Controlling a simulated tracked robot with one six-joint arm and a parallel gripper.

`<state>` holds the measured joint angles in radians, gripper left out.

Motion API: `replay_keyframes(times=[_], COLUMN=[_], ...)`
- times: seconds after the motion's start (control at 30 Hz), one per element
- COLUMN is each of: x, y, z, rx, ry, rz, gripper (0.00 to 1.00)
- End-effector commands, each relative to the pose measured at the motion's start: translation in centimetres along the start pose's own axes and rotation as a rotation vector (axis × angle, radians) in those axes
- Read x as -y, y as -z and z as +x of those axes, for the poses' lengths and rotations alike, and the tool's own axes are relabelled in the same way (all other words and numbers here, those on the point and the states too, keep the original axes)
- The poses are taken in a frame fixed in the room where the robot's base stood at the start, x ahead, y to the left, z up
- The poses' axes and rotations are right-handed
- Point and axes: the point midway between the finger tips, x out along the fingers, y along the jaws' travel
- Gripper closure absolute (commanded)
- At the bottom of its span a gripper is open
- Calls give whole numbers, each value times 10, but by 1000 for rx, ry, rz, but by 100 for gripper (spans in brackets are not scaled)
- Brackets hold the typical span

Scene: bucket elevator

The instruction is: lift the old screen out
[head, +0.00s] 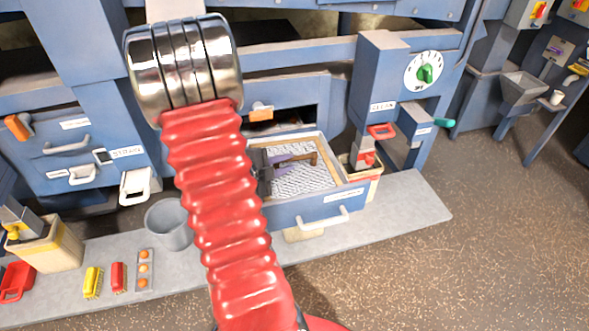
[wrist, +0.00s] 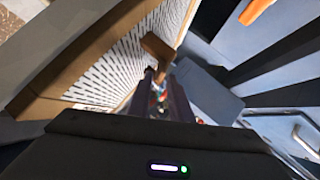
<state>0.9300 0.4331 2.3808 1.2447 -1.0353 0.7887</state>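The old screen (head: 312,178) is a pale mesh in a light wooden frame. It lies in the open blue drawer (head: 296,211). A brown wooden bar (head: 313,159) stands over the mesh near the screen's far side. In the wrist view, the mesh (wrist: 112,50) fills the upper left, with the brown bar (wrist: 158,48) just beyond my fingertips. My gripper (head: 301,157) reaches in over the screen from the left. Its dark purplish fingers (wrist: 160,85) show a gap with background visible through it. I cannot tell whether they touch the bar.
A grey bucket (head: 169,225) and a bin with a red-handled tool (head: 365,158) flank the drawer. A dial column (head: 385,85) rises behind right. Floor at right is clear.

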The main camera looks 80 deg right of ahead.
Motion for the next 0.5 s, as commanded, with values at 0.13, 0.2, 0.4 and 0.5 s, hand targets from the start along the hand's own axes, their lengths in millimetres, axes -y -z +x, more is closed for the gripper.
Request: replay_keyframes(times=[0.13, 0.2, 0.4, 0.5], x=[0, 0, 0, 0], y=[0, 0, 0, 0], z=[11, 12, 12, 13], rx=[0, 1, 1, 1], ry=[-1, -1, 0, 0], rz=[0, 0, -1, -1], gripper=[82, 82, 82, 82])
